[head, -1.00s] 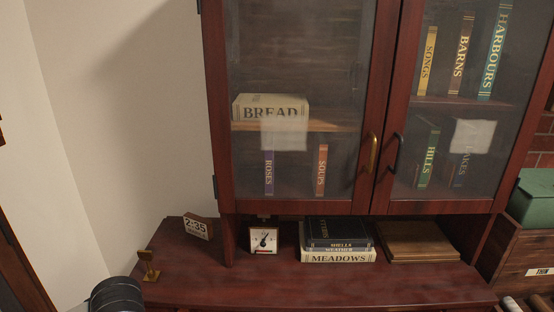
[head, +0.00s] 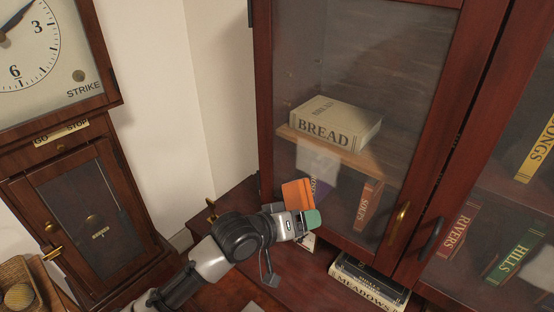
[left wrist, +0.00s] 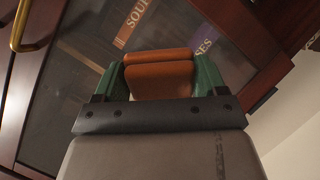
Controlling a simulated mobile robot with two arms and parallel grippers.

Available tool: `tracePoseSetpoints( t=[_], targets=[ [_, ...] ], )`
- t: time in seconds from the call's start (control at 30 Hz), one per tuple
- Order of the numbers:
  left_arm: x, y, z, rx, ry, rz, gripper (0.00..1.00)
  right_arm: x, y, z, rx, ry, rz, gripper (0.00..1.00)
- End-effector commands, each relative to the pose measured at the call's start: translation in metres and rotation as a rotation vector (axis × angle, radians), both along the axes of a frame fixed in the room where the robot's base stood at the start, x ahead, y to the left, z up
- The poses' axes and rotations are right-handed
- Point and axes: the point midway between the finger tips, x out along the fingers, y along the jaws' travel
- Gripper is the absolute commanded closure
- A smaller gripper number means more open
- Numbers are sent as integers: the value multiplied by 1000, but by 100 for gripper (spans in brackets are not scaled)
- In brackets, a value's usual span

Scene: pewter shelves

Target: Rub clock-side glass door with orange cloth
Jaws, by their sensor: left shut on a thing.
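My left gripper (head: 303,212) is shut on the orange cloth (head: 298,193), a folded pad, in front of the lower left part of the clock-side glass door (head: 350,75). In the left wrist view the cloth (left wrist: 160,72) sits between the green fingertips, with the glass (left wrist: 75,80) behind it. I cannot tell whether the cloth touches the glass. The door looks shut, in a dark red wooden frame with a brass handle (head: 398,222). A pale, squarish smear (head: 318,160) shows on the glass just above the cloth. My right gripper is not in view.
A tall clock (head: 50,55) stands at the left. The other glass door (head: 500,215), with a dark handle (head: 431,239), is at the right. Stacked books (head: 368,282) lie on the counter below the doors.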

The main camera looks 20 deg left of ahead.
Motion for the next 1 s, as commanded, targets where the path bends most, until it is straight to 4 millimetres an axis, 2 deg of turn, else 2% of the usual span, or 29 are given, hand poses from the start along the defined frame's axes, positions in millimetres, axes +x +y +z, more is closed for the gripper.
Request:
tracePoseSetpoints(
  t=[0.03,0.2,0.3,0.5,1.0],
  targets=[
    [4,8,22,-53,-57,46,51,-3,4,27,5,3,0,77],
    [13,39,49,-148,-241,184,51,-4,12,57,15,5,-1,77],
    [13,51,56,-170,-301,239,51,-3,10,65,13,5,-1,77],
    [18,58,55,-179,-341,273,51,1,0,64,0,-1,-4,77],
    [62,41,55,-180,-339,271,51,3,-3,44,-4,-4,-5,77]
  ],
)
